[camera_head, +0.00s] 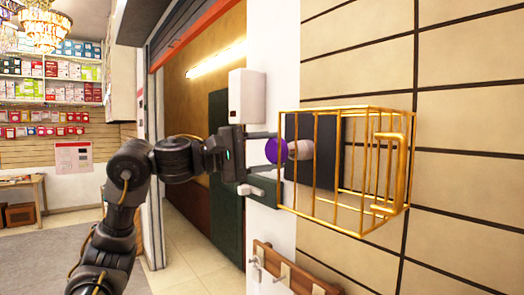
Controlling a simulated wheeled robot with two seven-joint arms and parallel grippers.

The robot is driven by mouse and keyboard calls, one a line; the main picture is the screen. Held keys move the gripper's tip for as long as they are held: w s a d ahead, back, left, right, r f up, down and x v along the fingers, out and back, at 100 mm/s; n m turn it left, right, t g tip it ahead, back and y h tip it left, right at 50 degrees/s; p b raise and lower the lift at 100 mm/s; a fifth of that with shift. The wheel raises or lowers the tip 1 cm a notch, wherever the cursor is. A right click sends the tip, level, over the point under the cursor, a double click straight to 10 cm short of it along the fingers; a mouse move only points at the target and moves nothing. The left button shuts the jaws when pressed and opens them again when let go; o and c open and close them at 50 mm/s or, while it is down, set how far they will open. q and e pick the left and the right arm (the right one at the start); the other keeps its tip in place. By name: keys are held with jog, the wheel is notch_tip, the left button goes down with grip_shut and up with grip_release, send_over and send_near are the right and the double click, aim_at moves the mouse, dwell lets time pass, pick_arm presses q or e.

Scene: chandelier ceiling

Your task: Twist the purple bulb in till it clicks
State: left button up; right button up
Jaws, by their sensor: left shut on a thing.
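The purple bulb (273,151) is at the left side of the gold wire cage (373,112). My left gripper (277,150) reaches in from the left, with one finger above the bulb and one below, and is shut on it. The bulb's right end meets a pale pinkish-white cylinder (301,150), which looks like the socket, in front of a dark plate (326,153). I cannot tell how deep the bulb sits. My right gripper is not in view.
The cage bars and a thick gold handle (389,172) stand to the right of the bulb. A white box (247,96) is on the wall above my gripper. A wooden hook rack (290,272) is below. Stocked shelves (55,85) and a chandelier (45,28) are far left.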

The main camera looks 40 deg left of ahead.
pick_arm(q)
jog(key=shift+w+d+f, duration=0.2)
jog(key=shift+w+f, duration=0.1)
jog(key=shift+w, duration=0.2)
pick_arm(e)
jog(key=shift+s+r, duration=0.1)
pick_arm(q)
jog(key=shift+w+d+f, duration=0.15)
jog(key=shift+w+d, duration=0.1)
jog(key=shift+w, duration=0.25)
jog(key=shift+w+d+f, duration=0.1)
jog(key=shift+w+d, duration=0.1)
jog(key=shift+w, duration=0.3)
jog(key=shift+w+f, duration=0.15)
jog(key=shift+w, duration=0.15)
jog(key=shift+s, duration=0.1)
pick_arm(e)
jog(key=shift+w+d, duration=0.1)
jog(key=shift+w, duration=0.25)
pick_arm(q)
jog(key=shift+s, duration=0.1)
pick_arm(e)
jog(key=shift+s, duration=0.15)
pick_arm(q)
jog(key=shift+r+p, duration=0.25)
jog(key=shift+p, duration=0.15)
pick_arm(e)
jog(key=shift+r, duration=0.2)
